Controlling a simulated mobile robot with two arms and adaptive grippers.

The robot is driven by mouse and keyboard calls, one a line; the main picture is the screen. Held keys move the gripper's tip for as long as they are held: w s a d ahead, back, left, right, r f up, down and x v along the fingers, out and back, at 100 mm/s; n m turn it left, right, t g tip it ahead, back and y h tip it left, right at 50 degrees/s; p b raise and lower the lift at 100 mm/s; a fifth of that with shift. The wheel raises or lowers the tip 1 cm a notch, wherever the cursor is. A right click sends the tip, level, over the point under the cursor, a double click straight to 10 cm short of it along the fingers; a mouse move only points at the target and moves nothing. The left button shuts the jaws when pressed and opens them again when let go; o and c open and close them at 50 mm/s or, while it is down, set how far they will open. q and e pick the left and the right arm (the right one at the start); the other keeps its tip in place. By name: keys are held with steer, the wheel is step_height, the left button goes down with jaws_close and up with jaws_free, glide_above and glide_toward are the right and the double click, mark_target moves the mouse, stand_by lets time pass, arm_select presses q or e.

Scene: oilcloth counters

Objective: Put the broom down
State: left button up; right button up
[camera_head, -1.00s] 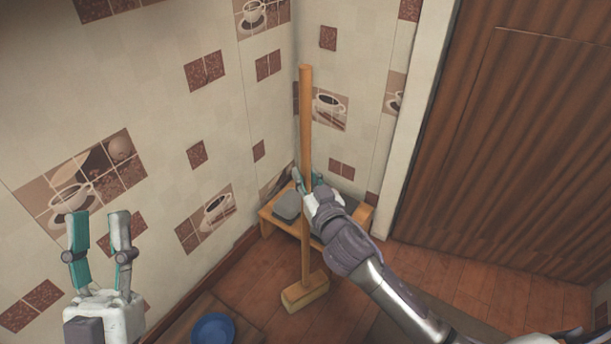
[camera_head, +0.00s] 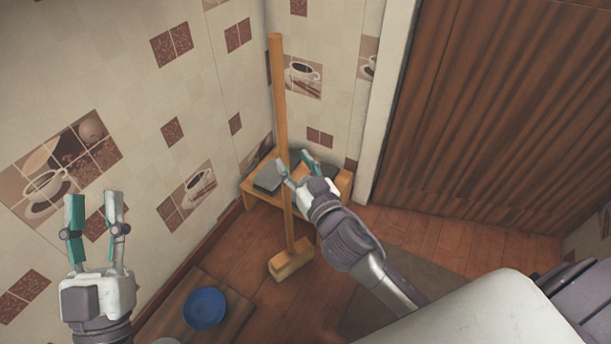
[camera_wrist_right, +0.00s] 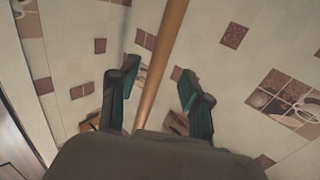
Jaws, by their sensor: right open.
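The broom (camera_head: 279,110) stands nearly upright near the room corner, its wooden block head (camera_head: 291,260) on the floor and its long handle pointing up. My right gripper (camera_head: 298,163) is open at the handle's lower half. In the right wrist view the handle (camera_wrist_right: 160,70) runs between the two teal fingers (camera_wrist_right: 157,92), with gaps on both sides. My left gripper (camera_head: 93,198) is open and empty at the left, in front of the tiled wall, far from the broom.
A low wooden bench (camera_head: 341,182) with grey items (camera_head: 268,178) stands in the corner behind the broom. A blue bowl (camera_head: 205,308) lies on a brown mat (camera_head: 236,311) at the lower left. A brown corrugated door (camera_head: 490,120) is at right.

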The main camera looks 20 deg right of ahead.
steer(key=s, duration=0.5)
steer(key=s+a+r+n+t+y, duration=0.1)
steer(key=s+a+r+t+y, duration=0.1)
steer(key=r, duration=0.6)
steer(key=s+a+r+n+t+y, duration=0.1)
steer(key=s+a+r+t+y, duration=0.1)
steer(key=s+r, duration=0.3)
step_height(320, 180, up, 3)
steer(key=shift+s+t+y, duration=0.15)
steer(key=shift+t+y, duration=0.35)
steer(key=shift+t, duration=0.1)
steer(key=shift+a, duration=0.1)
